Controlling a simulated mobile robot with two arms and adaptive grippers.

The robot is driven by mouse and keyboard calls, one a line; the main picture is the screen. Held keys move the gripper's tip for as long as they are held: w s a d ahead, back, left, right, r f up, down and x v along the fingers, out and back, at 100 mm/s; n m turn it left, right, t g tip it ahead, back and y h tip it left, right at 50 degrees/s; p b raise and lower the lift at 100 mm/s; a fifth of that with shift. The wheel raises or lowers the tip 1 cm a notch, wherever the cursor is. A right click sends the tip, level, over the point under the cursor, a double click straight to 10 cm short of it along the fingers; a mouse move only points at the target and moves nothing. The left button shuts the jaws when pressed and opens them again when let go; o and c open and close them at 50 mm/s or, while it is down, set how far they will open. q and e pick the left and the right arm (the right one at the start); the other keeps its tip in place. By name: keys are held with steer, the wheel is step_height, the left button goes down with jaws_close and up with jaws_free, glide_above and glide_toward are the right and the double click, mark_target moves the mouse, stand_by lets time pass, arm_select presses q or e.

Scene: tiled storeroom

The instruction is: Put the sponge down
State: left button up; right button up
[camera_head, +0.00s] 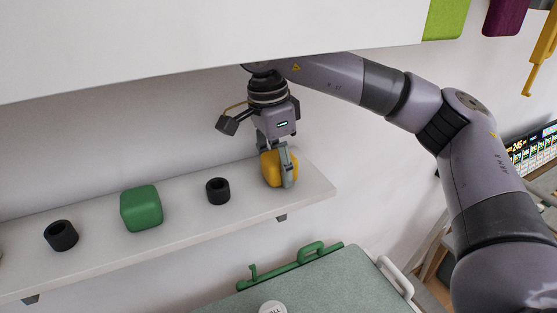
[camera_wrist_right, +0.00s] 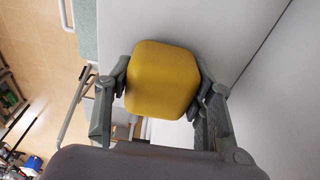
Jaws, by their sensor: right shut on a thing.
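The sponge looks like a yellow rounded block (camera_head: 270,168) at the right end of the white wall shelf (camera_head: 105,249) in the head view. My right gripper (camera_head: 281,168) comes down from above and is shut on it, one finger covering part of its front. In the right wrist view the yellow sponge (camera_wrist_right: 161,79) sits between both fingers, over or on the shelf surface (camera_wrist_right: 200,22). I cannot tell for sure whether its underside touches the shelf. My left gripper is not in view.
A black ring-shaped cup (camera_head: 218,191), a green block (camera_head: 141,208) and another black cup (camera_head: 61,236) stand along the shelf to the left. A white panel (camera_head: 200,35) hangs above. A green-grey surface with a green handle (camera_head: 290,266) lies below.

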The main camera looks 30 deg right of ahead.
mark_target(276, 155)
steer(key=shift+d+f, duration=0.1)
steer(key=shift+s, duration=0.1)
steer(key=shift+f+b, duration=0.25)
steer(key=shift+b, duration=0.05)
steer(key=o, duration=1)
steer(key=shift+r, duration=0.1)
steer(key=shift+w+a+r+b, duration=0.1)
steer(key=shift+a+r, duration=0.1)
steer(key=shift+r, duration=1.05)
steer(key=shift+w+a+r+b, duration=0.1)
steer(key=shift+a+r, duration=0.1)
steer(key=shift+r, duration=1)
steer(key=shift+a+r+b, duration=0.1)
steer(key=shift+a+r, duration=0.1)
steer(key=shift+r, duration=1.05)
